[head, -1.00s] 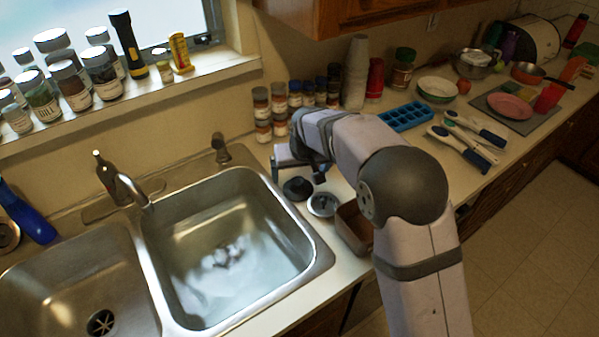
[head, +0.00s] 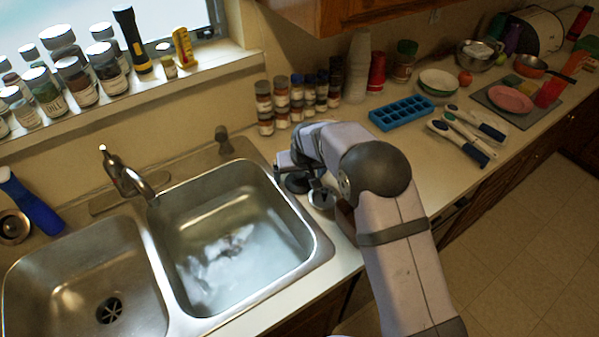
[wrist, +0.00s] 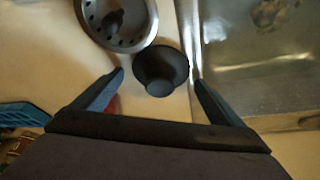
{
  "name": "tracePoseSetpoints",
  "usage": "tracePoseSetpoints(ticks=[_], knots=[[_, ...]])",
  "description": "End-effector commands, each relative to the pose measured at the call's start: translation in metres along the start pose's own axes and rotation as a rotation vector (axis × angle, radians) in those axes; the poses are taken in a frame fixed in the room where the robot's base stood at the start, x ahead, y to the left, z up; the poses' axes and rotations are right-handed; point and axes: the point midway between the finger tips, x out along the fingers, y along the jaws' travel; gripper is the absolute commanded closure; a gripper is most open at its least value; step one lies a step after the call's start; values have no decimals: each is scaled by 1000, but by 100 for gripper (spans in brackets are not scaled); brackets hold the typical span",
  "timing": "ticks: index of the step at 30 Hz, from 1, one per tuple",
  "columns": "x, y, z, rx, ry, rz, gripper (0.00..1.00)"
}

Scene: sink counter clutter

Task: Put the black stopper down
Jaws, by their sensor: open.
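The black stopper (wrist: 161,66) is a round dark disc with a knob, resting on the counter beside the sink's rim. In the wrist view it sits between the tips of my open gripper (wrist: 158,76), with visible gaps to both fingers, the right one closer. In the head view the stopper (head: 296,184) shows just below my gripper (head: 301,172), which partly covers it. I cannot tell the exact height of the fingertips above the counter.
A metal strainer (wrist: 95,36) lies right beside the stopper. The sink basin (head: 235,250) holds water, left of the stopper in the head view. Spice jars (head: 282,100) stand behind my gripper. A blue ice tray (head: 402,113) is farther right.

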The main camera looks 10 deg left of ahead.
Motion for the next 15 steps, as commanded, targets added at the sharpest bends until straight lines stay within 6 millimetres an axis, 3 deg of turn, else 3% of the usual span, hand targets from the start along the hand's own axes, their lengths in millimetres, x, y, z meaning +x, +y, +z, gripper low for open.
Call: tracePoseSetpoints(ticks=[5,11,15], knots=[[0,0,0,0,0,0,8],[0,0,0,0,0,0,52],[0,0,0,0,0,0,52]])
